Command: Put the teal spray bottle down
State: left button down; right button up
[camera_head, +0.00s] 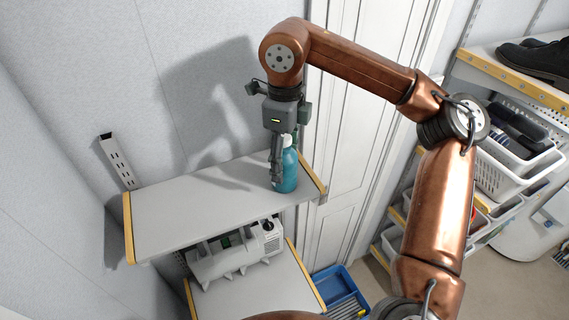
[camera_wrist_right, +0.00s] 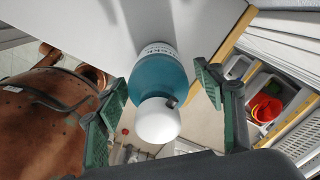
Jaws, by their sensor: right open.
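The teal spray bottle (camera_head: 287,172), with a white top, stands upright on the upper grey shelf (camera_head: 200,207), near its right end. My right gripper (camera_head: 279,165) points down over the bottle and hides part of it in the head view. In the right wrist view the bottle (camera_wrist_right: 157,80) sits between the two green-padded fingers of the right gripper (camera_wrist_right: 163,100). The fingers are open, with a visible gap on each side of the bottle. My left gripper is not in view.
A grey machine (camera_head: 235,256) stands on the lower shelf. A blue tray (camera_head: 340,293) is on the floor. White baskets (camera_head: 503,172) and dark shoes (camera_head: 535,60) are on racks at the right. The upper shelf's left and middle are bare. A wall stands behind it.

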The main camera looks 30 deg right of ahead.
notch_tip(320, 180, up, 4)
jog(key=shift+f, duration=0.1)
notch_tip(320, 180, up, 7)
jog(key=shift+f+p, duration=0.1)
jog(key=shift+p, duration=0.75)
